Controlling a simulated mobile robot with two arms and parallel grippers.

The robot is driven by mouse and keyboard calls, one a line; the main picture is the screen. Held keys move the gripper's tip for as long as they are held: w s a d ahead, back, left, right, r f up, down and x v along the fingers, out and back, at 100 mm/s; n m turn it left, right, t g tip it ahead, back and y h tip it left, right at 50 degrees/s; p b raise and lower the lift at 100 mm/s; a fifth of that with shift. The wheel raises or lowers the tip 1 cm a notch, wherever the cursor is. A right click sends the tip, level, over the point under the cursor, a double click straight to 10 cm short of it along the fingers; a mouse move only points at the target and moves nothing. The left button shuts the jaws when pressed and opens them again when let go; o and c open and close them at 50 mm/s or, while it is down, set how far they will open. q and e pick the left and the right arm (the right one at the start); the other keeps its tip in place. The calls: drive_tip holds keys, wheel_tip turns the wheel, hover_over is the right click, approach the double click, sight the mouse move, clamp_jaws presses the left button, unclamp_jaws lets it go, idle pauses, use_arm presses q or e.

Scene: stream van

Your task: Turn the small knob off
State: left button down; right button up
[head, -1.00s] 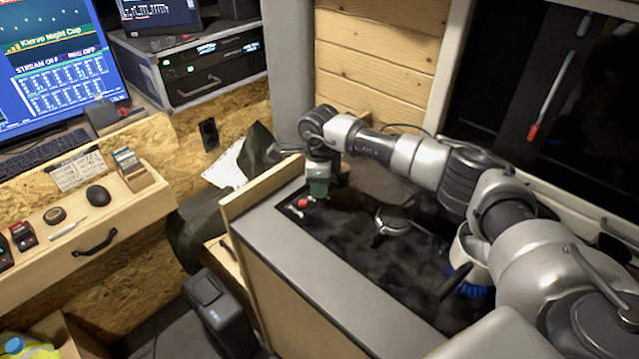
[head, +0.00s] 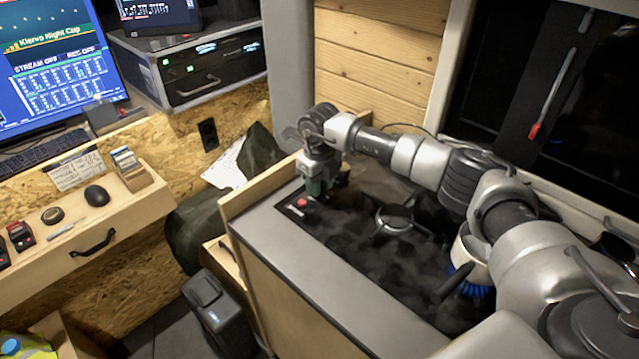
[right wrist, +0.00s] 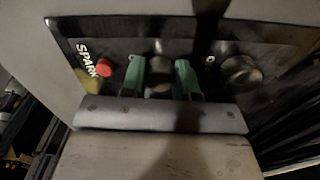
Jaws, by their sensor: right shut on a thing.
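My right gripper (head: 316,190) points down at the far left end of the dark hob (head: 340,250). In the right wrist view its two green fingers (right wrist: 161,80) are shut on a dark knob (right wrist: 160,72), the smaller-looking of two. The fingers partly hide it, and I cannot read its setting. The other knob (right wrist: 240,72) stands apart to the right and looks larger. A red button (right wrist: 104,67) marked SPARK is just left of the fingers; it also shows in the head view (head: 302,202). My left gripper is not in view.
A light pot (head: 472,255) with a dark handle stands on the right burner over a blue flame (head: 478,288). An empty burner (head: 394,219) lies between it and my gripper. A wooden edge (head: 262,190) borders the counter at the left.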

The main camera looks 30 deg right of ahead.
drive_tip(key=m, duration=0.4)
drive_tip(key=shift+m, duration=0.3)
drive_tip(key=m, duration=0.4)
drive_tip(key=shift+m+p, duration=0.4)
drive_tip(key=o, duration=0.9)
drive_tip(key=shift+o, duration=0.2)
wheel_tip(320, 180, up, 10)
drive_tip(key=shift+b, duration=1)
drive_tip(key=shift+r, duration=0.45)
